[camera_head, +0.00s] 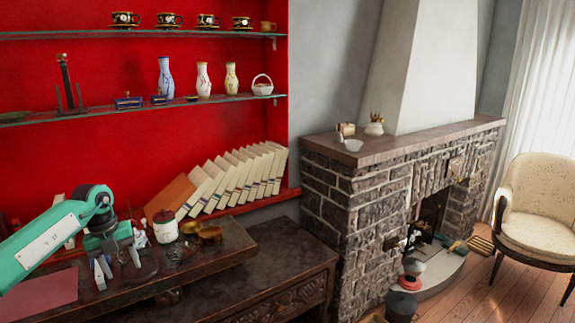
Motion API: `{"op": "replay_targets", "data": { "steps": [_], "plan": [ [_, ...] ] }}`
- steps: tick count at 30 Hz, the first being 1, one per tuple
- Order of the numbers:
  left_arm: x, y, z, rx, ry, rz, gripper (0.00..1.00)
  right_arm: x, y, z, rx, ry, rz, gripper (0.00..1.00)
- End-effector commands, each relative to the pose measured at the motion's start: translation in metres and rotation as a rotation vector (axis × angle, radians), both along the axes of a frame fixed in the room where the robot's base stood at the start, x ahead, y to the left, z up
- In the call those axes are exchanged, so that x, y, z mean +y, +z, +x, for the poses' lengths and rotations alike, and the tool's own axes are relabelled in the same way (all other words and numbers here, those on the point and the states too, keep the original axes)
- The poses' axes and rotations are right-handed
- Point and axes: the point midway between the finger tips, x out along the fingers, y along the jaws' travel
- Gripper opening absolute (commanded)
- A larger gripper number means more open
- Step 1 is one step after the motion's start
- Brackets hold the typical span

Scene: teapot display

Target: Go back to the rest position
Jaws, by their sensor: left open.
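My left gripper (118,266) hangs at the end of the teal arm that comes in from the left, over the dark wooden cabinet top. It is open, its fingers point down, and I see nothing between them. A white lidded pot (166,231) with a dark lid stands to the right of it, apart from the fingers. A brown-gold object (209,234) sits to the right of that pot. Some small items directly behind the gripper are partly hidden by it. My right gripper is not in view.
A leaning row of books (230,180) stands behind the cabinet (275,262). Glass shelves (150,104) above hold vases and cups. A stone fireplace (345,205) stands at the right, with an armchair (537,205) beyond. The lower cabinet top at the right is mostly clear.

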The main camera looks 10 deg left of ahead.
Motion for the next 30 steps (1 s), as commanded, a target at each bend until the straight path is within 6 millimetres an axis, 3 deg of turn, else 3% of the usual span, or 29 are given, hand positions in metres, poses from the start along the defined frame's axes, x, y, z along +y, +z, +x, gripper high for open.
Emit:
{"op": "replay_targets", "data": {
  "steps": [8, 14, 18, 21, 26, 30],
  "plan": [
    [-0.061, -0.057, 0.020, -0.048, -0.050, -0.244, 0.56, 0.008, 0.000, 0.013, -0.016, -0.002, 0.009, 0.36],
    [-0.124, -0.116, 0.034, -0.116, -0.028, -0.522, 0.56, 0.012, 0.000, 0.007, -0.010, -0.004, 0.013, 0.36],
    [-0.173, -0.172, 0.041, -0.192, 0.089, -0.777, 0.56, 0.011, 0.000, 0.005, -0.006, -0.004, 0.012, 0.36],
    [-0.197, -0.214, 0.042, -0.248, 0.231, -0.929, 0.56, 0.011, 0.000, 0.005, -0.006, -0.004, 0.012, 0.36],
    [-0.212, -0.294, 0.031, -0.324, 0.548, -1.085, 0.56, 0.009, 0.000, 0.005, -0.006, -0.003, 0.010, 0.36],
    [-0.208, -0.382, -0.004, -0.359, 0.894, -1.114, 0.56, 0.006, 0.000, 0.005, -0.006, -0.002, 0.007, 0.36]
  ]
}}
